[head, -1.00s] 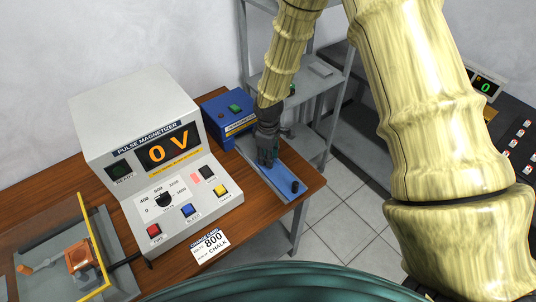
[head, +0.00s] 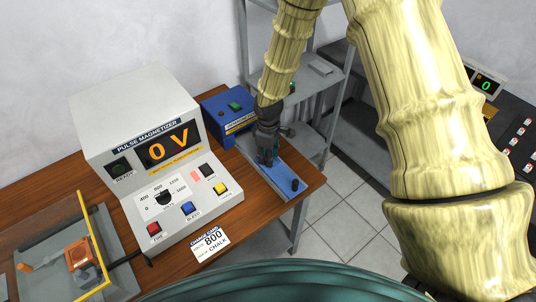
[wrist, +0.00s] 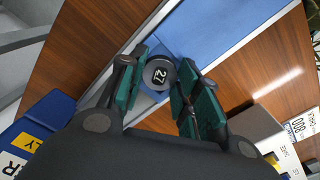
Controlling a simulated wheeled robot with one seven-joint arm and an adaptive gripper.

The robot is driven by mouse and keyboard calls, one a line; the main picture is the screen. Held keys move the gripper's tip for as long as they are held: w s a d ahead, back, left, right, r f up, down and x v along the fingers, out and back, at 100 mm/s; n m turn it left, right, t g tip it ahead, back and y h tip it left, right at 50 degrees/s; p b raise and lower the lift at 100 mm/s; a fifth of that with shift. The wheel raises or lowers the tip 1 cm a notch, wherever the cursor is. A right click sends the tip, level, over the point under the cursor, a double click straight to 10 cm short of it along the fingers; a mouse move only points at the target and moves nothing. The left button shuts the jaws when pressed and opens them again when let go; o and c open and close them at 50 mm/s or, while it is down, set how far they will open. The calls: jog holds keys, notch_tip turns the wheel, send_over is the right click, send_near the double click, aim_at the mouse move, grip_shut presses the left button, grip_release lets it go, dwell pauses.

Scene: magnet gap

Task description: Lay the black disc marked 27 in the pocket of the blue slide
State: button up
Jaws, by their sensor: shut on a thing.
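The blue slide (wrist: 215,30) lies directly beneath the disc in that view. In the head view my gripper (head: 267,160) is pointed down at the back part of the blue slide (head: 281,176), and its fingers hide the disc. The pocket is hidden by the disc and fingers. I cannot tell whether the disc touches the slide.
A black knob (head: 295,185) stands at the slide's near end. The blue demagnetizer box (head: 228,116) is behind it. The grey pulse magnetizer (head: 140,110), reading 0 V, stands left, with a card (head: 209,243) marked 800 and CHALK in front. A grey shelf (head: 325,75) stands behind.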

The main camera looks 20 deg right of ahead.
jog(key=shift+f, duration=0.1)
jog(key=o, duration=1)
jog(key=shift+o, duration=0.2)
jog(key=c, duration=0.5)
jog(key=shift+r+p, duration=1.6)
jog(key=shift+r, duration=0.7)
